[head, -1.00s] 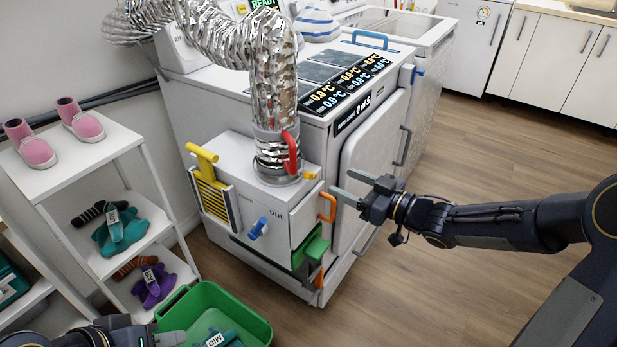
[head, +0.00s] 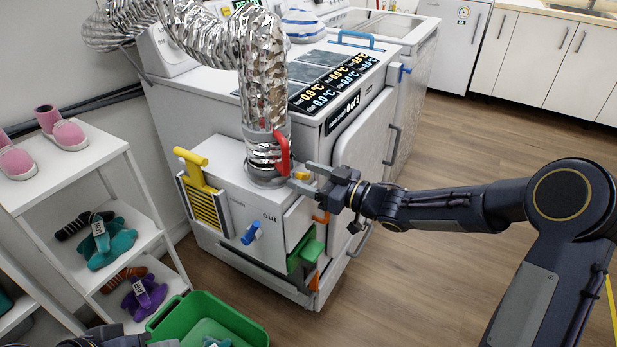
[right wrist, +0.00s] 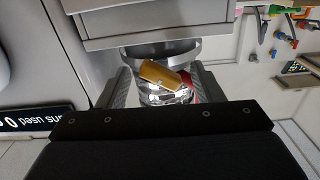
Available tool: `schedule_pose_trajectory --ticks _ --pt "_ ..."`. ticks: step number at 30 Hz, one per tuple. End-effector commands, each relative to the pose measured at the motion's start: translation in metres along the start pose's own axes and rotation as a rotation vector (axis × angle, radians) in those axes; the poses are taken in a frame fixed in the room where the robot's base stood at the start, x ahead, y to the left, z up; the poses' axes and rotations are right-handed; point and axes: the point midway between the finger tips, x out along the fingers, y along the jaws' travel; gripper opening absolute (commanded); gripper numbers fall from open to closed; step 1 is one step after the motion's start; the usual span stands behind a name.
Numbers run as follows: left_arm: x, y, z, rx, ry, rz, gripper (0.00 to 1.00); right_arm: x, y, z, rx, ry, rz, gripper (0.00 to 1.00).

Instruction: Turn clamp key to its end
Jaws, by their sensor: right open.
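A silver clamp ring (head: 268,172) sits around the foot of the foil duct, on top of the white box. A small yellow key (head: 301,175) sticks out at its right side, and a red lever (head: 283,153) stands beside it. In the right wrist view the yellow key (right wrist: 160,75) lies tilted between the fingers, with the ring behind it. My right gripper (head: 299,174) is open, one finger on each side of the key; I see no firm contact. My left gripper (head: 163,343) shows only partly at the bottom edge, and its opening cannot be made out.
The white box (head: 265,200) carries a yellow handle (head: 190,156), a blue knob (head: 252,233) and a green part (head: 306,250). A shelf (head: 75,170) with shoes stands left, a green bin (head: 240,322) below.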

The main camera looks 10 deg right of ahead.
Motion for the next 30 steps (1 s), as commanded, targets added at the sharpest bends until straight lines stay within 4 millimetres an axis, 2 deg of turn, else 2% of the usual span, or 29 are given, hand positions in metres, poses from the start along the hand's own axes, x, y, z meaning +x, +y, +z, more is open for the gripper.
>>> schedule_pose_trajectory --ticks 2,12,20,30 --pt "0.000 0.000 0.000 0.000 0.000 0.000 0.36 0.000 0.000 0.000 0.000 0.000 0.000 0.60" --pt "0.000 0.000 0.000 0.000 0.000 0.000 0.36 -0.001 0.000 0.000 0.000 -0.001 0.001 0.18" --pt "-0.007 0.003 -0.004 0.000 0.000 0.000 0.36 -0.001 0.001 -0.002 0.037 -0.001 0.002 0.18" --pt "-0.038 0.018 -0.019 0.000 0.000 0.000 0.36 -0.001 0.002 -0.005 0.250 -0.002 0.004 0.19"
